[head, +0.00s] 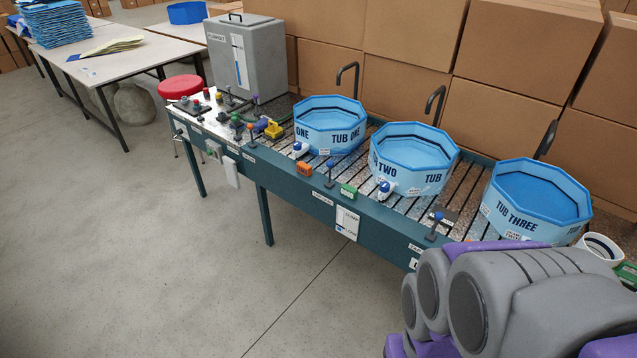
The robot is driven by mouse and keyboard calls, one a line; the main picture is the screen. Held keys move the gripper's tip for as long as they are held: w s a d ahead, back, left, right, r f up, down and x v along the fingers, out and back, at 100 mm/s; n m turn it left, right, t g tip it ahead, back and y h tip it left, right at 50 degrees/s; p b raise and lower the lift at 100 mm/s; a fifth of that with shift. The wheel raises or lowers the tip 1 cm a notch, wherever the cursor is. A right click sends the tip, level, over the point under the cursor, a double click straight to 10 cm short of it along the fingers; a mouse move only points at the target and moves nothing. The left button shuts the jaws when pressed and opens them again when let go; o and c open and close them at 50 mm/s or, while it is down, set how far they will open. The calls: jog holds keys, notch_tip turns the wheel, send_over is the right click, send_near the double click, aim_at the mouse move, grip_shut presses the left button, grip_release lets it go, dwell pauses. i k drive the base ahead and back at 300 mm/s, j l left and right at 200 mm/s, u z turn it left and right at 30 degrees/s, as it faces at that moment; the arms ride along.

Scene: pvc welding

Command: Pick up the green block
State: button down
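A small green block (348,190) with a pale marking sits at the front edge of the teal bench (290,190), between tub one (330,137) and tub two (412,180) in the head view. It stands just right of a small blue-topped lever (329,173). Grey and purple parts of my own body fill the lower right corner. I cannot make out my gripper or its fingertips in this view.
An orange block (303,169) sits left of the lever. Tub three (538,215) stands at right, with a white cup-like ring (600,248) near it. Black bent pipes rise behind the tubs, before stacked cartons (420,33). The floor before the bench is clear.

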aim_at(346, 190)
jog(key=i+j+z, duration=0.15)
jog(key=i+j, duration=0.75)
jog(key=i+j+z, duration=0.1)
jog(key=i+j, duration=0.75)
jog(key=j, duration=0.15)
